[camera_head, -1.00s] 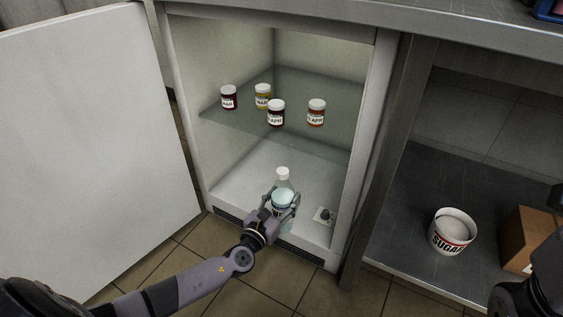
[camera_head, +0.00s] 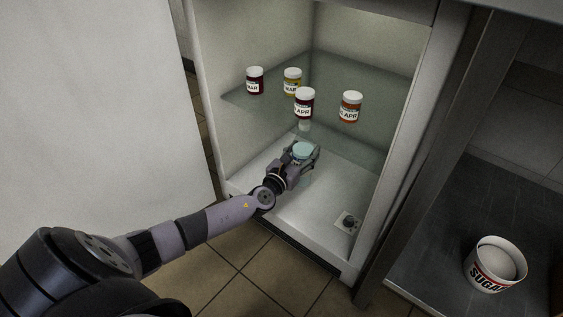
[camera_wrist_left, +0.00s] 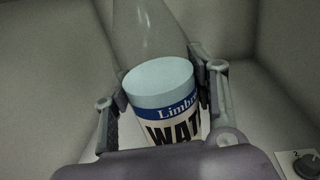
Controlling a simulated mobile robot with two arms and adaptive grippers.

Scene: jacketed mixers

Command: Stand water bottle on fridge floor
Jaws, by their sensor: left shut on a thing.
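The water bottle (camera_head: 303,150) is clear with pale blue water and a white cap that shows just below the front jar on the glass shelf. My left gripper (camera_head: 302,158) is shut around it, inside the open fridge (camera_head: 315,205) in its lower compartment. In the left wrist view the bottle (camera_wrist_left: 160,85) stands between the two fingers, its "WAT" label facing the camera. My right gripper is not in view.
A glass shelf (camera_head: 335,75) above holds several jars, including a dark one (camera_head: 304,103) and an orange one (camera_head: 350,107). A dial (camera_head: 348,222) sits at the front right. The fridge door (camera_head: 100,110) stands open. A sugar tub (camera_head: 494,264) is on the right shelf.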

